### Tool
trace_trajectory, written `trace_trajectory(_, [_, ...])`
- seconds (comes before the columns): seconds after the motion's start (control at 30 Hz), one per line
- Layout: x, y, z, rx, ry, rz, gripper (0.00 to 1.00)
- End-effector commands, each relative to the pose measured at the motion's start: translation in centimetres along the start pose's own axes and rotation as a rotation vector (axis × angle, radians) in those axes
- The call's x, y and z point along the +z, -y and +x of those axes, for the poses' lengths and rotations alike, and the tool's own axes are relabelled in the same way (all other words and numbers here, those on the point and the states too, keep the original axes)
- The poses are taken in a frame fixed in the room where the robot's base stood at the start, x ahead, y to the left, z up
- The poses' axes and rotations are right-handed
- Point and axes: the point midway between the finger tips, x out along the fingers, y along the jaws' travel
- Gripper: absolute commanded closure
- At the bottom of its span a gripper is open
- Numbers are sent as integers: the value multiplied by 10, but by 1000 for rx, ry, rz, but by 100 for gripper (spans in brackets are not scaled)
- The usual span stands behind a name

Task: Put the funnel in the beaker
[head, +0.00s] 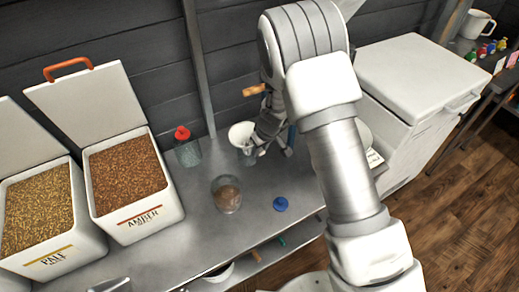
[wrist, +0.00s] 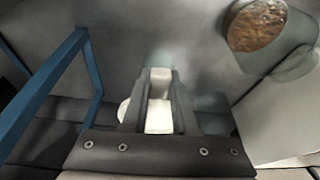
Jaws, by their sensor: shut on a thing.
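My gripper (head: 262,146) is low over the bench and shut on a pale thing, which shows white between the fingers (wrist: 159,115) in the wrist view. In the head view, a white, wide-mouthed thing (head: 240,133), which looks like the funnel, is at the gripper's left side. Just below it is a small clear glass shape (head: 248,156), partly hidden by the fingers; I cannot tell whether the two touch. A clear glass vessel (head: 227,196) with brown contents, possibly the beaker, stands nearer on the bench. It also shows at upper right in the wrist view (wrist: 262,32).
A red-capped bottle (head: 187,150) stands left of the gripper. A blue cap-like thing (head: 280,204) lies at the bench's front right. Open amber (head: 146,216) and pale (head: 56,246) grain bins fill the left. A blue frame (wrist: 50,85) stands close beside the gripper.

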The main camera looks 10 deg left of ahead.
Motion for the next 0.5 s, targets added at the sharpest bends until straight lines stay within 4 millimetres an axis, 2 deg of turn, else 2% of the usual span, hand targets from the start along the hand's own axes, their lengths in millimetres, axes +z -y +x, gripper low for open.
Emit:
trace_trajectory(0.2, [0,0,0,0,0,0,100])
trace_trajectory(0.23, [0,0,0,0,0,0,70])
trace_trajectory(0.4, [0,0,0,0,0,0,39])
trace_trajectory(0.5, [0,0,0,0,0,0,38])
